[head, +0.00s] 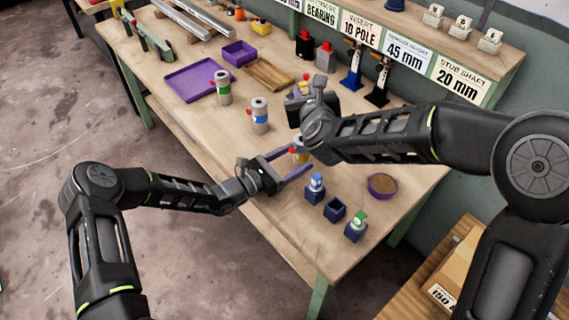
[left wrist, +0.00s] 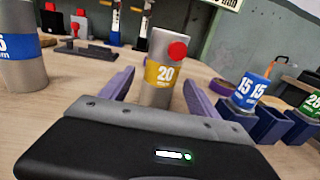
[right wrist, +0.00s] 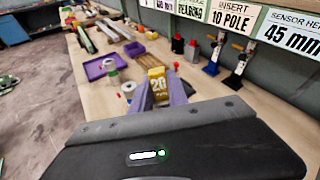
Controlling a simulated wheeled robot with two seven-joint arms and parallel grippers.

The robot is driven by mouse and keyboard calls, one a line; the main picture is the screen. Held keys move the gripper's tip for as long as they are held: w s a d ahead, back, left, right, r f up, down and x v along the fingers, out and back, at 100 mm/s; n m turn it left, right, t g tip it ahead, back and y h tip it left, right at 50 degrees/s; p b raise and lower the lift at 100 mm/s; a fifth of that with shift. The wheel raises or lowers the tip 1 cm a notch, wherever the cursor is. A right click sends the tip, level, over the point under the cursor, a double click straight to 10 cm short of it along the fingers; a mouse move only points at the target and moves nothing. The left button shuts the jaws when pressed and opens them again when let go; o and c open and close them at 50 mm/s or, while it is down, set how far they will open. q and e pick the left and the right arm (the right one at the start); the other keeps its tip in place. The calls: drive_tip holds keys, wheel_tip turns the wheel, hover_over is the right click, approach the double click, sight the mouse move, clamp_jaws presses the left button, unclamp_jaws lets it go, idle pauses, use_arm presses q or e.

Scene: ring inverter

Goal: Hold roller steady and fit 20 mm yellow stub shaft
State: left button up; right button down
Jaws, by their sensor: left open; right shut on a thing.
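The grey roller with a yellow 20 band and a red knob stands upright in the left wrist view (left wrist: 160,73). In the head view it is mostly hidden behind my right arm. My left gripper (head: 292,161) is open, with its purple fingers on either side of this roller and gaps showing. My right gripper (right wrist: 159,92) is shut on the yellow stub shaft (right wrist: 157,80), marked 20, and holds it above the table, farther back than the roller in the head view. The shaft's lower end is hidden.
Rollers with green (head: 222,88) and blue (head: 260,114) bands stand nearby. Blue (head: 316,184) and green (head: 358,219) stub shafts sit in dark holders, with an empty holder (head: 335,210) between them.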

use_arm(q)
drive_tip(key=shift+x, duration=1.3)
drive_tip(key=shift+c, duration=0.4)
clamp_jaws()
